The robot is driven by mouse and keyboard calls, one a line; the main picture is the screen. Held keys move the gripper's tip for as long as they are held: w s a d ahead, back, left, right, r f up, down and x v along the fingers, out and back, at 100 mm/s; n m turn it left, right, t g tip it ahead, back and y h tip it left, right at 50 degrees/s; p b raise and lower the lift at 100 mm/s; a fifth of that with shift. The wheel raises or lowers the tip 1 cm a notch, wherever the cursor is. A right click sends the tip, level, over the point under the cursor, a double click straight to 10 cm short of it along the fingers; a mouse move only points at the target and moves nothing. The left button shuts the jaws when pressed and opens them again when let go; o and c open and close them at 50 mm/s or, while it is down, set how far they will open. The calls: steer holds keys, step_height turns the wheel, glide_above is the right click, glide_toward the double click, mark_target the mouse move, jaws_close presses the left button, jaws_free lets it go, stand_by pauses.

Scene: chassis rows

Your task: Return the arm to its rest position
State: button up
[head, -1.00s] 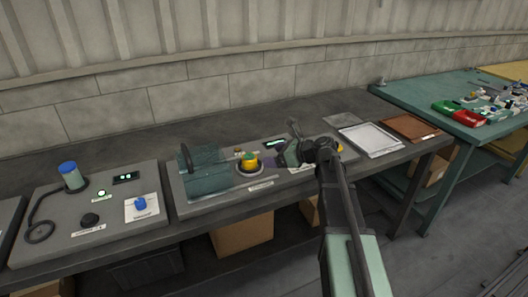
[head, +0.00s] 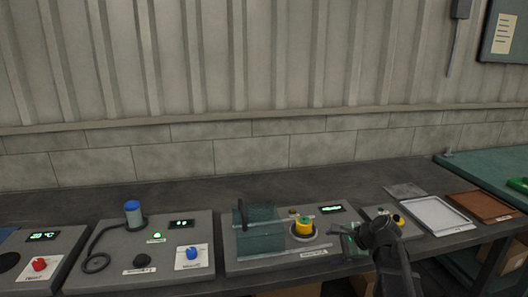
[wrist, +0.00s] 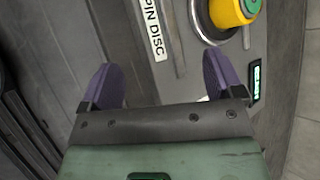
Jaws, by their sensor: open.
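My gripper (wrist: 160,88) is open and empty in the wrist view, its two purple fingers spread apart. Between and beyond the fingers lies a grey panel with a label reading "PIN DISC" (wrist: 153,30). A yellow cylinder with a green top (wrist: 232,12) sits in a round fitting at the upper right of that view. In the head view my arm (head: 385,245) rises from the lower right over the front of the panel (head: 285,262). The yellow and green cylinder (head: 303,226) stands left of it. The fingertips are hard to make out in the head view.
A clear teal guard (head: 257,236) stands on the panel. Left are units with a blue-topped cylinder (head: 133,214), a blue knob (head: 192,252) and a red knob (head: 39,264). Right are a white tray (head: 436,215) and a brown tray (head: 485,206). The wall (head: 240,155) stands behind the bench.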

steer(key=s+a+r+n+g+h+p, duration=0.2)
steer(key=s+a+n+h+p, duration=0.1)
steer(key=s+n, duration=0.4)
steer(key=s+a+r+n+g+h+p, duration=0.3)
steer(key=s+n+p, duration=0.3)
steer(key=s, duration=0.6)
steer(key=shift+a+n+g+h+p, duration=0.3)
steer(key=shift+a+n+h, duration=0.5)
steer(key=shift+n, duration=0.4)
